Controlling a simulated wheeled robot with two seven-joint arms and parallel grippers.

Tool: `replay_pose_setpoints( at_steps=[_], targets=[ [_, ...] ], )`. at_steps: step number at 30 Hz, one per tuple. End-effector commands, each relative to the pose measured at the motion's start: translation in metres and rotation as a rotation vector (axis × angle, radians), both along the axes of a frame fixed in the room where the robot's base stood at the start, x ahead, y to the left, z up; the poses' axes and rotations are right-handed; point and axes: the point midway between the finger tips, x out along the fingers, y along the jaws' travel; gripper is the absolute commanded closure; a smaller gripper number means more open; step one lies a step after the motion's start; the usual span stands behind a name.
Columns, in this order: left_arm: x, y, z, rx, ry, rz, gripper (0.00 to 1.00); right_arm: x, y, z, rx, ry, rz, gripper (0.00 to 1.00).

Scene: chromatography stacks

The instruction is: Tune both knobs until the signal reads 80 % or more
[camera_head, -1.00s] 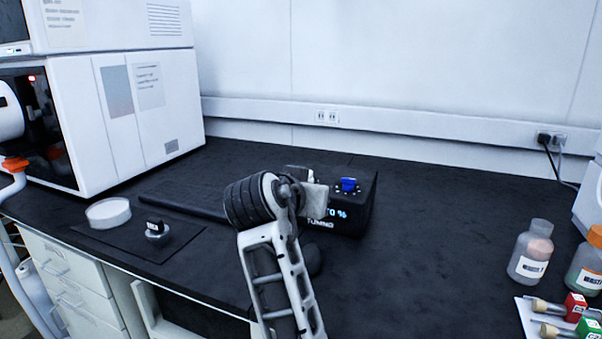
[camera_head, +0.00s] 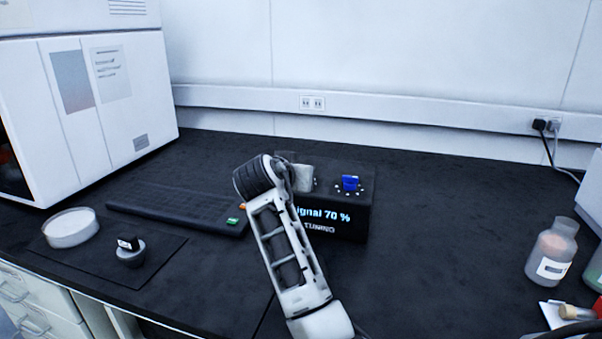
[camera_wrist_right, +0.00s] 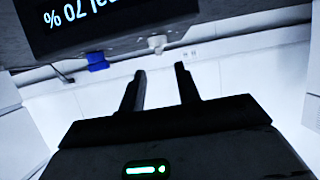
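The black tuning box (camera_head: 345,219) stands on the bench, its display reading "Signal 70 %". Its blue knob (camera_head: 350,183) is on the top right; it also shows in the right wrist view (camera_wrist_right: 97,62). A white knob (camera_wrist_right: 157,43) shows there too, ahead of the fingertips; in the head view my arm hides the box's left knob. My right gripper (camera_wrist_right: 160,68) has its fingers apart with nothing between them. It does not touch the white knob in that picture. In the head view my arm covers the box's left side, and I cannot make out the fingers. My left gripper is out of view.
A black keyboard (camera_head: 172,209) lies left of the box. A mat (camera_head: 165,247) nearby bears a round white dish (camera_head: 71,228) and a small dark-topped object (camera_head: 130,255). A large white instrument (camera_head: 70,110) stands left, a bottle (camera_head: 552,251) right.

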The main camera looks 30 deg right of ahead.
Motion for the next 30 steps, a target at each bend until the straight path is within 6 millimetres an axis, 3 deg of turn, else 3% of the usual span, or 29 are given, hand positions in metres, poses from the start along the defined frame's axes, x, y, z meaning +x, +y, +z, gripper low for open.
replay_pose_setpoints(
  at_steps=[3,9,21,24,25,30],
  targets=[
    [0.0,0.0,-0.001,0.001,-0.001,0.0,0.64,0.014,-0.017,-0.009,-0.002,0.002,-0.002,0.67],
    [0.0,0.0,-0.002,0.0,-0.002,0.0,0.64,0.028,-0.033,-0.018,-0.001,0.001,-0.001,0.67],
    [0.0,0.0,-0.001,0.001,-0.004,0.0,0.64,0.033,-0.038,-0.02,-0.001,-0.001,0.0,0.67],
    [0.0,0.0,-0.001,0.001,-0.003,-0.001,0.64,0.033,-0.038,-0.02,-0.001,-0.001,0.0,0.95],
    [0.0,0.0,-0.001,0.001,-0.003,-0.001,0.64,0.032,-0.038,-0.02,-0.001,-0.001,0.0,1.0],
    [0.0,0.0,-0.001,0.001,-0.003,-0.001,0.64,0.032,-0.038,-0.02,0.0,0.0,0.001,1.0]
  ],
)
